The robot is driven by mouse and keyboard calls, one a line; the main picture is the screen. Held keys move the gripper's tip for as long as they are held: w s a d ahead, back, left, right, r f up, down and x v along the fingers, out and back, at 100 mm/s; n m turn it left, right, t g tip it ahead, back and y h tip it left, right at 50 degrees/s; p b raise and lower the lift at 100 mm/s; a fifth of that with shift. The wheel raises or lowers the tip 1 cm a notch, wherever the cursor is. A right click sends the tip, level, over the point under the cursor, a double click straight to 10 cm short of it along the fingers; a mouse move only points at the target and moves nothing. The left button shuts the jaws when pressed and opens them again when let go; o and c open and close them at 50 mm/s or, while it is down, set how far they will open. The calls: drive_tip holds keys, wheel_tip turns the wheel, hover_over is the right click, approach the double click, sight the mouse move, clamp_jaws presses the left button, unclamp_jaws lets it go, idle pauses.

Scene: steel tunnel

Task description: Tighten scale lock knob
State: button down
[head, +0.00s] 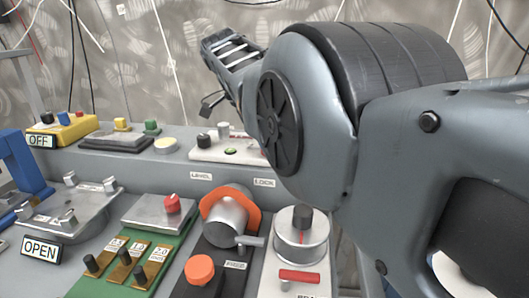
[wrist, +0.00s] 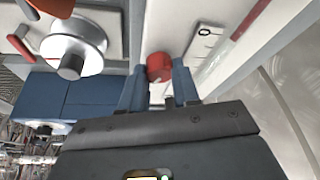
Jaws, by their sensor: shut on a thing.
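In the wrist view a red knob (wrist: 159,64) sits on a pale panel strip, beside a white scale plate marked 0 (wrist: 206,36). I take it for the scale lock knob. My gripper (wrist: 160,78) has its two blue fingers on either side of the knob and is shut on it. The fingers hide part of the knob's sides. In the head view my grey arm covers the right side, and the gripper, knob and scale are hidden behind it.
A silver dial (head: 300,236) with a dark centre knob and a red handle (head: 299,276) are near the arm. An orange-collared valve (head: 226,218), an orange knob (head: 200,269), a red-knobbed box (head: 158,212) and brown switches (head: 125,258) crowd the console to the left.

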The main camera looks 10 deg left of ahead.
drive_tip(key=shift+r, duration=0.1)
idle(0.5)
drive_tip(key=c, duration=0.8)
unclamp_jaws()
